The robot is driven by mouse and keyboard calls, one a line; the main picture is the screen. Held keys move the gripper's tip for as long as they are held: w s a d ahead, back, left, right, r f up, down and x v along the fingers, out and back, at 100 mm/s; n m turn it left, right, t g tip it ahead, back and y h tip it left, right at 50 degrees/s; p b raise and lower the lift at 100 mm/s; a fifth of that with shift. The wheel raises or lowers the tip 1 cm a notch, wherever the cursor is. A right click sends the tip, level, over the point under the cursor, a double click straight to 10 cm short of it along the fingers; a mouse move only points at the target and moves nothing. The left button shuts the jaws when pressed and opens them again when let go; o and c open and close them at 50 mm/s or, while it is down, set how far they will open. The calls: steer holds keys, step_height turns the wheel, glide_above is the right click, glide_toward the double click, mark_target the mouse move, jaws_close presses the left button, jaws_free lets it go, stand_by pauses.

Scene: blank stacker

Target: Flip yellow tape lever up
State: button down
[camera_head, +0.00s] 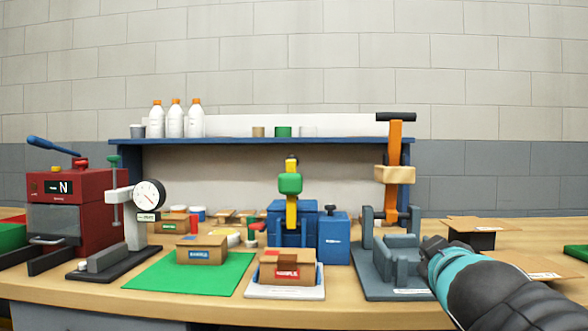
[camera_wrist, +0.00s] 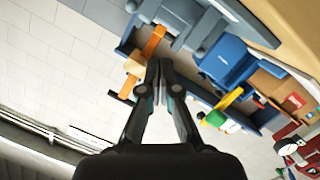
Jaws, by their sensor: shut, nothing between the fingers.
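The yellow lever (camera_head: 291,212) stands upright on the blue machine (camera_head: 290,237) at the middle of the table and carries a green block (camera_head: 290,183). In the wrist view the yellow lever (camera_wrist: 232,98) and its green block (camera_wrist: 215,118) are right of my fingers. My gripper (camera_head: 432,246) is beside the grey fixture at the right, well away from the yellow lever. In the wrist view my gripper (camera_wrist: 159,68) has its fingers together and empty.
The grey fixture (camera_head: 385,285) bears an upright orange lever (camera_head: 393,155) with a tan block and black handle. A blue box (camera_head: 333,240) adjoins the blue machine. A boxed sample (camera_head: 287,266) sits in front on a white plate. A dial gauge (camera_head: 149,194) stands left.

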mark_target(287, 161)
steer(key=w+a+r+n+t+y+b, duration=0.1)
steer(key=w+a+r+n+y, duration=0.2)
steer(key=a+r+n+y, duration=0.4)
steer(key=w+a+r+n+t+y+b, duration=0.1)
steer(key=w+a+r+n+y, duration=0.4)
steer(key=r+n, duration=0.45)
steer(key=shift+w+a+f+n+g+y+p, duration=0.1)
steer(key=shift+w+a+f+n+g+y, duration=0.4)
steer(key=shift+w+a, duration=1.2)
steer(key=shift+w+a+f+n+g+y+p, duration=0.1)
steer(key=shift+w+a+n+g+y, duration=0.55)
steer(key=shift+w+a+n+g, duration=0.7)
steer(key=shift+w+a+f+n+g+y+p, duration=0.2)
steer(key=shift+w+a+n+g+y, duration=0.5)
steer(key=shift+w+a, duration=1.35)
steer(key=shift+s+a+t, duration=0.2)
steer(key=shift+t, duration=0.05)
